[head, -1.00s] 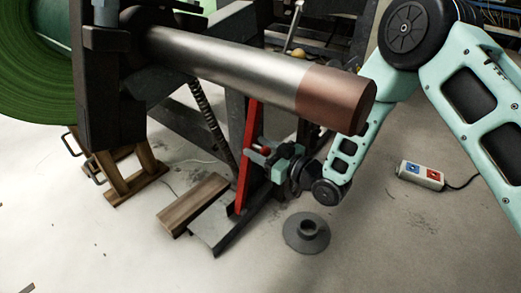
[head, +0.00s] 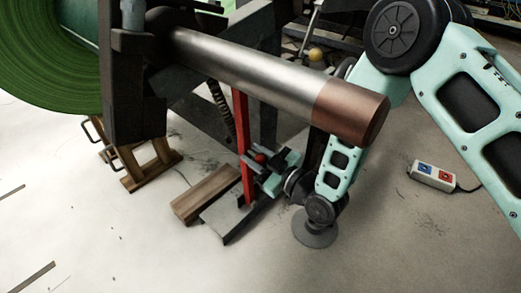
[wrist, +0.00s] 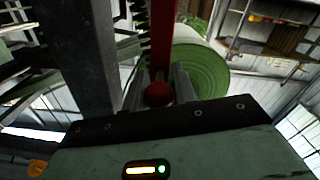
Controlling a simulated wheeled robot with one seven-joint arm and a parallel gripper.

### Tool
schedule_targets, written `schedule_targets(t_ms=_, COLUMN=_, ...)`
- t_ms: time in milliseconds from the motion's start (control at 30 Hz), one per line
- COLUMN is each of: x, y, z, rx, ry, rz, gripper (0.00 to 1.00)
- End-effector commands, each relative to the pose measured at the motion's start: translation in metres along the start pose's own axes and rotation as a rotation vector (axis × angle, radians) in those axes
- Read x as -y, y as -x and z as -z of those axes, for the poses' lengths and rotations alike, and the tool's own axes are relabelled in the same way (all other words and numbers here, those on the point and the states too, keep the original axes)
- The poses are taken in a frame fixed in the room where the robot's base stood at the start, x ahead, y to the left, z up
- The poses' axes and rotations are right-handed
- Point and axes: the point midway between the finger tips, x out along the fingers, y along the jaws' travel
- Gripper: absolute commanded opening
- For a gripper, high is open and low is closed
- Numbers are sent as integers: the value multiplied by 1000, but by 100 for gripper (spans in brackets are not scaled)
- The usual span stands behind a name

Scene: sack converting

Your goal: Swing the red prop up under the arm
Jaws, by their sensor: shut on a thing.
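The red prop (head: 243,140) is a narrow bar standing nearly upright in the head view, on a dark base plate. Its upper end passes behind the thick steel arm (head: 250,68), which has a copper-coloured end, so whether they touch is hidden. A red ball knob (head: 260,158) sticks out from the prop's lower half. My gripper (head: 258,168) is shut on this knob, at the right of the prop. In the wrist view the knob (wrist: 158,94) sits between the two grey fingers, with the red bar (wrist: 163,45) rising behind it.
A large green roll (head: 50,55) is at the left, beside a dark upright frame (head: 132,85). A wooden block (head: 205,193) lies left of the prop's foot. A grey round flanged piece (head: 315,235) is on the floor below my wrist. A switch box (head: 432,177) lies at the right.

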Motion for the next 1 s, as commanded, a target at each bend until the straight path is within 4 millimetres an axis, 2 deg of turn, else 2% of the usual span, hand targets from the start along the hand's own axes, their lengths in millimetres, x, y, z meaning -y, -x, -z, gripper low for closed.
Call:
schedule_targets(t_ms=167, x=4, y=1, z=0, rx=0, ry=-1, rz=11, gripper=0)
schedule_targets(t_ms=200, x=5, y=1, z=0, rx=0, ry=-1, rz=11, gripper=39)
schedule_targets(t_ms=233, x=5, y=1, z=0, rx=0, ry=-2, rz=11, gripper=46)
schedule_targets(t_ms=733, x=2, y=6, z=1, rx=1, ry=-3, rz=7, gripper=46)
schedule_targets(t_ms=867, x=1, y=23, z=2, rx=3, ry=-4, rz=8, gripper=46)
schedule_targets(t_ms=1000, x=1, y=54, z=3, rx=6, ry=-6, rz=9, gripper=46)
